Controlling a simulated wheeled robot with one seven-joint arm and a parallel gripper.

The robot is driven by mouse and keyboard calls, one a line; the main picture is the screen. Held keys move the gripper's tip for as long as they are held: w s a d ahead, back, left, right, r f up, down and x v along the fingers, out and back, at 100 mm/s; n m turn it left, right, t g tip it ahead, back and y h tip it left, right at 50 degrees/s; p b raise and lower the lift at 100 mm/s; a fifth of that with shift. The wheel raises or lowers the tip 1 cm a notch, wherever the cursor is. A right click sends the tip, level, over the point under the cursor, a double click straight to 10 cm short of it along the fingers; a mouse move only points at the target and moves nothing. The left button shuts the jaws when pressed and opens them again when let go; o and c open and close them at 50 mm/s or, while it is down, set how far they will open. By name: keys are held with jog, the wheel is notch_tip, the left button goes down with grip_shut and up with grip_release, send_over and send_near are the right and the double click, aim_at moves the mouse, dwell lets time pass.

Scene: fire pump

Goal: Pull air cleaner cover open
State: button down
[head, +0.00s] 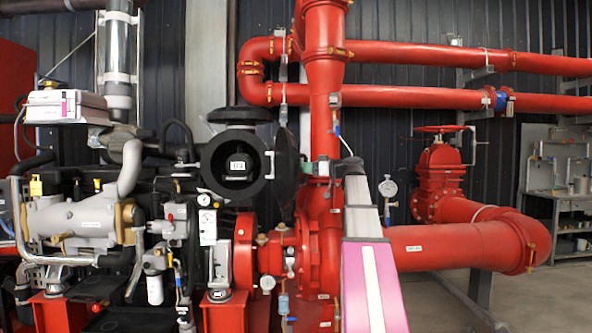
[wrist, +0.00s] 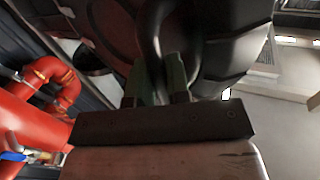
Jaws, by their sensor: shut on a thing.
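The air cleaner (head: 211,170) is a black round housing in the head view, left of the large red vertical pipe. Its front is open, and a label shows inside. Its black cover (head: 285,172) stands swung out at the housing's right side, seen nearly edge-on. In the wrist view the dark cover (wrist: 110,30) fills the upper middle, with a curved black handle (wrist: 151,35). My gripper (wrist: 161,78) is shut on this handle, one finger on each side. In the head view my gripper (head: 318,168) is small beside the cover, in front of the red pipe.
A red vertical pipe (head: 325,100) stands behind my gripper. A red valve (head: 439,180) and thick pipe (head: 460,243) are to the right. The engine (head: 85,220) fills the left. Open floor (head: 565,290) shows at the lower right.

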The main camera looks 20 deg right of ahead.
jog(key=shift+w+d+r+n+g+y, duration=0.1)
jog(key=shift+w+d+n+g+y, duration=0.15)
jog(key=shift+d, duration=0.3)
jog(key=shift+w+d+n+g+y, duration=0.15)
jog(key=shift+w+d+g, duration=0.15)
jog(key=shift+d, duration=0.25)
jog(key=c, duration=1.1)
grip_release()
jog(key=shift+a, duration=0.1)
jog(key=shift+s, duration=0.1)
jog(key=v, duration=1)
jog(key=shift+d, duration=0.35)
jog(key=shift+s, duration=0.1)
